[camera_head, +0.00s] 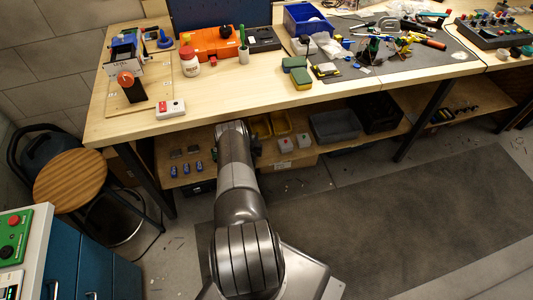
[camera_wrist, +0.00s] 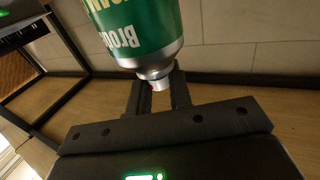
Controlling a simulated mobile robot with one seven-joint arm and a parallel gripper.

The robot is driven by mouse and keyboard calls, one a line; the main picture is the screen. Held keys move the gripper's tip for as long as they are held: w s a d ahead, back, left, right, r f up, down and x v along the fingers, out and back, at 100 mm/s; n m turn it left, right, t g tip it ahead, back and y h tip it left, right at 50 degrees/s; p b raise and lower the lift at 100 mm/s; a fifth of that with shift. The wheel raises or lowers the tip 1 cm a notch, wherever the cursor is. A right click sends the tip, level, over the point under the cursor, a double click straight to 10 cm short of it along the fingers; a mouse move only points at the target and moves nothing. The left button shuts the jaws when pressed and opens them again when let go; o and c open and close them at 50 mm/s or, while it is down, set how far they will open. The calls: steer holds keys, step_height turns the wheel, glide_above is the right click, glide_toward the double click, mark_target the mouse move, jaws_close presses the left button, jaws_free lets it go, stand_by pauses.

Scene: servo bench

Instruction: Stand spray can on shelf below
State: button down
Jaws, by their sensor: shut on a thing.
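My gripper (camera_wrist: 155,97) is shut on the silver neck of the spray can (camera_wrist: 137,25). The can is green with white lettering and shows at the top of the wrist view, cut off by the picture's edge. Its lettering is upside down in this view. A wooden surface (camera_wrist: 265,103) shows behind the fingers. In the head view my arm reaches under the bench top towards the lower shelf (camera_head: 350,146). My gripper and the can are hidden there, so I cannot tell whether the can touches the shelf.
The shelf holds small blue items (camera_head: 174,171), yellow trays (camera_head: 280,123), small grey-white things (camera_head: 285,145) and a dark bin (camera_head: 335,126). The bench top (camera_head: 230,98) overhangs it. A bench leg (camera_head: 424,120) stands to the right and a stool (camera_head: 70,178) to the left.

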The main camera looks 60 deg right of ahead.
steer(key=s+d+r, duration=0.3)
steer(key=s+d, duration=0.1)
steer(key=d, duration=0.3)
step_height(320, 180, down, 8)
steer(key=shift+w, duration=0.2)
stand_by(0.3)
steer(key=c, duration=1.3)
jaws_free()
steer(key=shift+f, duration=0.1)
steer(key=shift+s+a, duration=0.1)
steer(key=shift+a, duration=0.05)
steer(key=v, duration=1.1)
steer(key=shift+s+a, duration=0.15)
steer(key=shift+a, duration=0.2)
